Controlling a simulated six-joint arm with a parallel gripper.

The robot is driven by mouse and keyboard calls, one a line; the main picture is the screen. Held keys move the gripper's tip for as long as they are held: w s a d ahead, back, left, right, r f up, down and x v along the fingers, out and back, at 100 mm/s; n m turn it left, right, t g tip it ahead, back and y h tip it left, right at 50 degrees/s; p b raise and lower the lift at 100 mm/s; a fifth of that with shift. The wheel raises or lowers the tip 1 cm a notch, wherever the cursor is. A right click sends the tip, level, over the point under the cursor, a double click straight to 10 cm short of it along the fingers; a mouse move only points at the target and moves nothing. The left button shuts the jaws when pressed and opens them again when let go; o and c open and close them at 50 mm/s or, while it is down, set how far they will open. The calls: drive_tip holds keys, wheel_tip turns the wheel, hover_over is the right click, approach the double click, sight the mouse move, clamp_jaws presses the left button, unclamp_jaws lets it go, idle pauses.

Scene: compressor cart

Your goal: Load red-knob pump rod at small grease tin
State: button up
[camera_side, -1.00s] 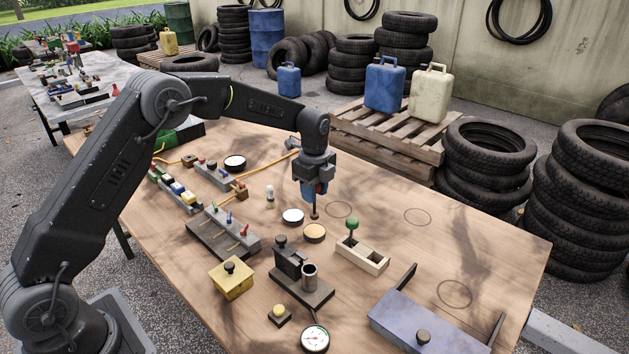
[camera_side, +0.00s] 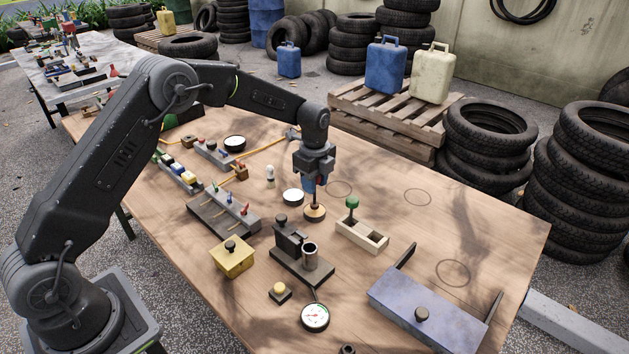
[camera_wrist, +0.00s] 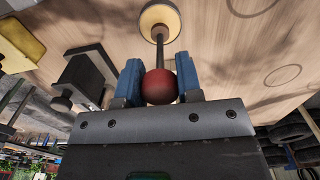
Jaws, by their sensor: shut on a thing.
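My gripper (camera_side: 313,184) is shut on the red-knob pump rod. In the wrist view the red knob (camera_wrist: 160,86) sits between the blue finger pads (camera_wrist: 158,84). The rod (camera_wrist: 161,55) hangs roughly upright with a dark foot at its lower end. The foot is over the middle of a small round tin with tan grease (camera_wrist: 146,14), which also shows in the side view (camera_side: 307,215). The foot looks at the grease surface; I cannot tell whether it touches or has sunk in.
A wooden box with a green knob (camera_side: 374,240) is to the right. A dark block with a metal cup (camera_side: 310,258) is in front. A yellow box (camera_side: 232,260) and a gauge (camera_side: 315,317) lie nearer.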

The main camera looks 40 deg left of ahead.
drive_tip(key=shift+f, duration=0.6)
idle(1.5)
drive_tip(key=shift+r, duration=3.6)
drive_tip(key=shift+s+d+f+n, duration=0.3)
drive_tip(key=shift+s+d+n, duration=0.1)
drive_tip(key=shift+n, duration=0.6)
drive_tip(key=s+d+f+n, duration=0.4)
drive_tip(key=s+n, duration=0.3)
drive_tip(key=n, duration=0.9)
drive_tip(key=shift+s+d, duration=0.35)
